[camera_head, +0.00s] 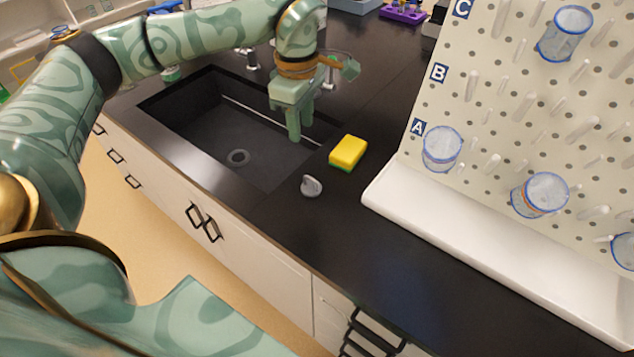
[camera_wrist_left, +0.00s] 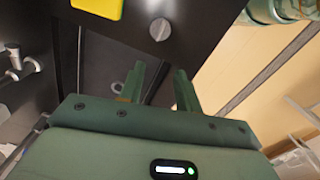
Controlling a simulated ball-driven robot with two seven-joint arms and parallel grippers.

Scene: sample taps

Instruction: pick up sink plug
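The sink plug (camera_head: 311,186), a small grey disc-like piece, rests on the black counter between the sink and the peg rack. It also shows in the left wrist view (camera_wrist_left: 160,29), beyond the fingertips. My left gripper (camera_head: 301,130) points down over the sink's right edge, apart from the plug and farther back. Its two fingers stand apart in the left wrist view (camera_wrist_left: 159,80), with nothing between them. My right gripper is in neither view.
A yellow sponge (camera_head: 348,151) lies on the counter close behind the plug. The black sink (camera_head: 205,130) has a round drain (camera_head: 238,157). A white peg rack (camera_head: 480,235) holding blue-rimmed beakers stands at right. The counter in front of the plug is clear.

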